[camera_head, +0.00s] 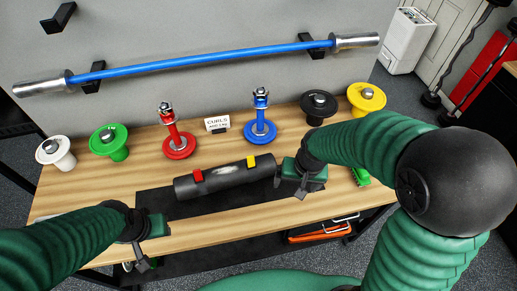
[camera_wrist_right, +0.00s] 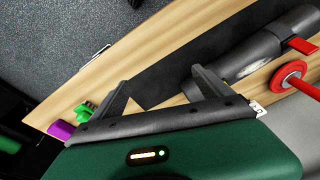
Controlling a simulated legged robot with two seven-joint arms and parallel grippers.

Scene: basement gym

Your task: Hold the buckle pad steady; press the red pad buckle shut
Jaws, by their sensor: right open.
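The black cylindrical buckle pad (camera_head: 223,177) lies on a dark mat on the bench. The red pad buckle (camera_head: 198,175) is on its left part and a yellow buckle (camera_head: 251,161) nearer its right end. I cannot tell whether the red buckle is open or shut. My right gripper (camera_head: 301,188) is beside the pad's right end. In the right wrist view its fingers (camera_wrist_right: 160,78) are apart and empty, with the pad (camera_wrist_right: 235,68) and red buckle (camera_wrist_right: 302,45) beyond them. My left gripper (camera_head: 147,246) is at the bench's front left, apart from the pad; its jaw gap is unclear.
Red (camera_head: 180,147) and blue (camera_head: 261,131) upright stands, a small sign (camera_head: 217,124) and white, green, black and yellow discs line the bench's back. A blue bar (camera_head: 200,60) hangs on the wall behind. A green brush (camera_wrist_right: 88,108) and purple item (camera_wrist_right: 60,130) lie right of the right gripper.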

